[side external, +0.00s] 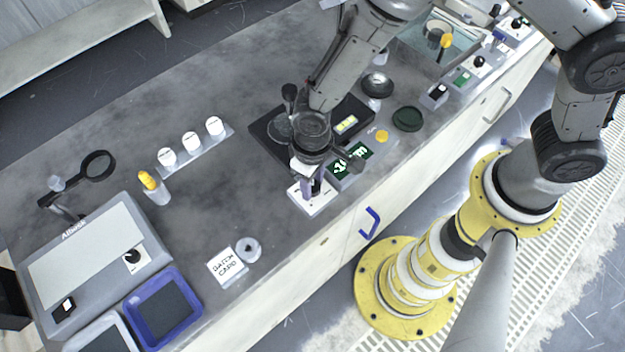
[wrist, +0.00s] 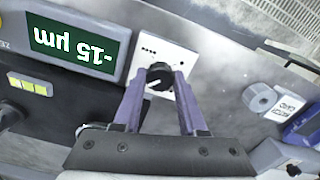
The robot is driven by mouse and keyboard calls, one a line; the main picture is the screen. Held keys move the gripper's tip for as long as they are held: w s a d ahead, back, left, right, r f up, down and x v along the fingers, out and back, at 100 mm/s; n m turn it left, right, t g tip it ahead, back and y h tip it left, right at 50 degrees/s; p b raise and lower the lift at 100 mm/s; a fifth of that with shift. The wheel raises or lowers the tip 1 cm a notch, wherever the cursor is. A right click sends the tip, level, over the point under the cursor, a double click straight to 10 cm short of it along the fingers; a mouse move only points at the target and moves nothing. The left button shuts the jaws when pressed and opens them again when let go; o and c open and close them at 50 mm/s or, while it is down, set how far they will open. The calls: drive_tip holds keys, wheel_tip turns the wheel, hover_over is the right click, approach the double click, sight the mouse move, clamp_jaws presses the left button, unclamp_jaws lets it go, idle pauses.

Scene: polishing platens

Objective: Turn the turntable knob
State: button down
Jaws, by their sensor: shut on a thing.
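The turntable knob (wrist: 159,77) is a small black knob with a pale pointer mark, on a white control plate (wrist: 172,53) marked with a row of dots. In the wrist view my gripper (wrist: 160,82) has its two purple fingers on either side of the knob, shut on it. In the side external view my gripper (side external: 313,188) is over the white plate (side external: 311,203) near the bench's front edge; the knob is hidden there. A green display (wrist: 73,43) beside the plate reads -15 µm, upside down in the wrist view.
A black-based instrument (side external: 265,128) stands behind my gripper. White-capped bottles (side external: 190,141) stand in a rack to the left. A batch card (side external: 227,267) and a grey ring (side external: 249,249) lie front left, near a blue tray (side external: 164,308). Bench between card and plate is clear.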

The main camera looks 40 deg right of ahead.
drive_tip(key=shift+c, duration=2.3)
unclamp_jaws()
drive_tip(key=shift+r, duration=0.15)
wheel_tip(320, 180, up, 14)
drive_tip(key=shift+w+f, duration=0.1)
drive_tip(key=shift+f, duration=0.1)
